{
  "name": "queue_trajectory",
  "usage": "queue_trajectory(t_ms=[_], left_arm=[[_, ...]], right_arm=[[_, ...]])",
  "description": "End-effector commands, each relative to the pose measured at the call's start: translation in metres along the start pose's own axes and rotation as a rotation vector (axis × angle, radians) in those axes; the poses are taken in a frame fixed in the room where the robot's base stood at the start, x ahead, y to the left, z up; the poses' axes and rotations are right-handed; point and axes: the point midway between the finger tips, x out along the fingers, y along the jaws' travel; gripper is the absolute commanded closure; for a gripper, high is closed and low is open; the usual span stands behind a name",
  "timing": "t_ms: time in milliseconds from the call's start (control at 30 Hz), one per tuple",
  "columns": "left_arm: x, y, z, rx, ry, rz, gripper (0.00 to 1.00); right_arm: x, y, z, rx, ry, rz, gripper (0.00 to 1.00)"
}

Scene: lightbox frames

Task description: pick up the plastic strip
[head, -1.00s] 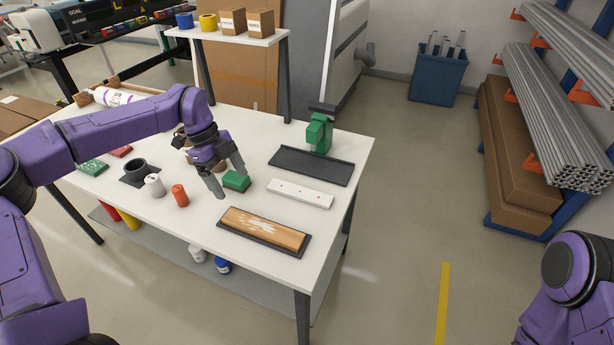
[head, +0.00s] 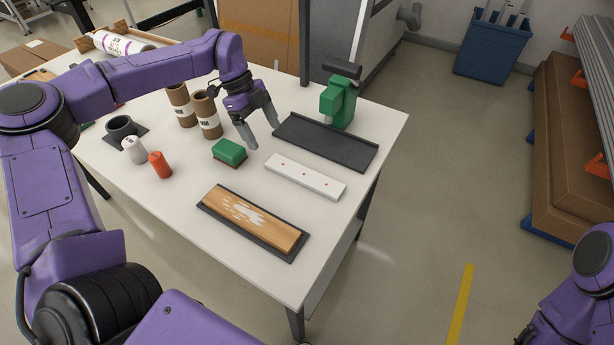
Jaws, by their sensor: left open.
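The plastic strip (head: 318,182) is a flat white bar with several small red dots. It lies on the white table, between the black tray and the wooden board. My left gripper (head: 264,137) is open and empty, with its fingers apart and pointing down. In the picture it is just up and left of the strip's left end, apart from it, above the table between the green block and the black tray. Part of my right arm (head: 592,262) shows at the lower right edge; its gripper is not seen.
A green block (head: 229,151) sits left of the strip. A black tray (head: 325,143) and green device (head: 338,103) stand behind it. A wooden board (head: 250,218) lies in front on a dark base.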

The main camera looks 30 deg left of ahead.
Motion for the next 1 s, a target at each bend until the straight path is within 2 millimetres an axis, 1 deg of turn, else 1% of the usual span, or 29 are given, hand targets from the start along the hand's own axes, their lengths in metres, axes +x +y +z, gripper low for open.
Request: queue_trajectory(t_ms=[200,367,500,600,700,867,967,1000], left_arm=[[0.038,0.0,-0.001,0.001,-0.001,0.006,0.17],[0.056,-0.001,-0.002,0.001,-0.001,0.006,0.17],[0.08,-0.007,-0.005,0.0,-0.002,0.008,0.17],[0.095,-0.007,-0.003,-0.003,0.0,0.004,0.17],[0.102,-0.007,-0.003,-0.002,0.0,0.0,0.17],[0.102,-0.007,-0.002,-0.002,-0.001,0.0,0.17],[0.102,-0.007,-0.002,-0.002,-0.001,0.0,0.46],[0.102,-0.007,-0.002,-0.002,-0.001,0.0,0.59]], right_arm=[[-0.008,0.001,-0.004,0.0,0.001,0.0,0.17],[-0.014,0.001,-0.006,0.0,0.001,0.0,0.17],[-0.026,0.002,-0.011,0.0,0.001,0.0,0.17],[-0.027,0.002,-0.011,0.0,0.001,0.0,0.17],[-0.027,0.002,-0.011,0.0,0.001,0.0,0.17],[-0.026,0.002,-0.011,0.0,0.001,0.0,0.17],[-0.026,0.002,-0.011,0.0,0.001,0.0,0.17],[-0.026,0.002,-0.011,0.0,0.001,0.0,0.17]])
